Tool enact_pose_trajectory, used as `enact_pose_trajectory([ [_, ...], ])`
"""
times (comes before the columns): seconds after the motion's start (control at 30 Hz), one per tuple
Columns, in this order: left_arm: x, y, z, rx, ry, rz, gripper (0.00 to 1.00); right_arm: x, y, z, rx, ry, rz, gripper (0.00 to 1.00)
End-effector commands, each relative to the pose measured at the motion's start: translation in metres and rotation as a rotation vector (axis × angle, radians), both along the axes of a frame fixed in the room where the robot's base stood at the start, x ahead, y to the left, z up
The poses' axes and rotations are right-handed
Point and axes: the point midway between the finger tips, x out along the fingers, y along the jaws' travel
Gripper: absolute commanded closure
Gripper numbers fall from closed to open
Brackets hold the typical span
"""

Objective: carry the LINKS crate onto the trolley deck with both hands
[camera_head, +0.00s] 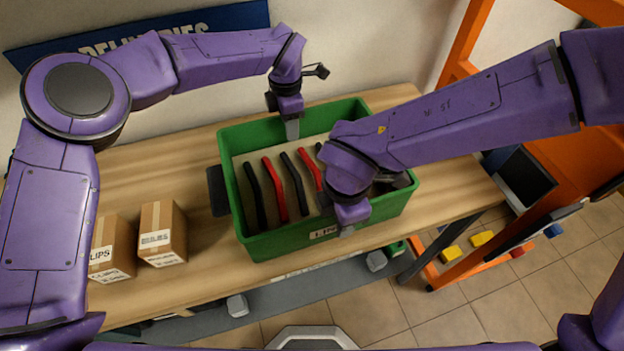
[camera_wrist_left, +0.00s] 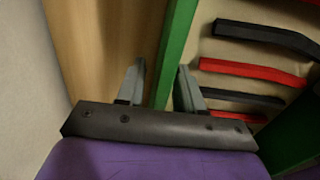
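The green crate (camera_head: 236,190) stands on the wooden table, with black and red bars inside. Its front label (camera_head: 323,232) is partly hidden by my right arm. My left gripper (camera_head: 292,130) points down at the crate's far wall. In the left wrist view its two fingers (camera_wrist_left: 160,88) stand apart, one on each side of the green wall (camera_wrist_left: 172,60), which shows between them. My right gripper (camera_head: 346,229) is at the near wall; its finger gap is hidden, so I cannot tell whether it grips. I cannot make out the trolley deck with certainty.
Two cardboard boxes (camera_head: 163,235) stand on the table (camera_head: 205,275) left of the crate. An orange frame (camera_head: 462,50) with a dark panel (camera_head: 525,178) stands at the right. Yellow blocks (camera_head: 482,239) lie low on the right. A blue sign (camera_head: 225,18) hangs behind.

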Motion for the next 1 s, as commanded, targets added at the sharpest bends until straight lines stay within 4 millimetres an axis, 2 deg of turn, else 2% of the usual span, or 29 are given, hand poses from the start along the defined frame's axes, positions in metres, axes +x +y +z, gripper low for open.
enact_pose_trajectory([
  [0.2, 0.0000, -0.0004, -0.0001, 0.000, 0.000, -0.001, 0.64, -0.0001, -0.0001, -0.0001, 0.000, 0.000, 0.000, 0.64],
  [0.23, 0.0000, -0.0003, 0.0000, 0.000, 0.000, -0.001, 0.70, -0.0001, -0.0001, -0.0001, 0.000, 0.000, 0.000, 0.70],
  [0.3, 0.0000, -0.0003, 0.0000, 0.000, 0.000, -0.001, 0.93, -0.0001, -0.0001, 0.0000, 0.000, 0.000, 0.000, 0.93],
  [0.33, 0.0000, -0.0003, 0.0000, 0.000, 0.000, -0.001, 1.00, -0.0001, 0.0000, 0.0001, 0.000, 0.000, 0.000, 1.00],
  [1.0, 0.0001, -0.0005, 0.0001, 0.000, 0.000, -0.001, 1.00, 0.0007, 0.0000, 0.0005, 0.001, -0.003, -0.001, 1.00],
])
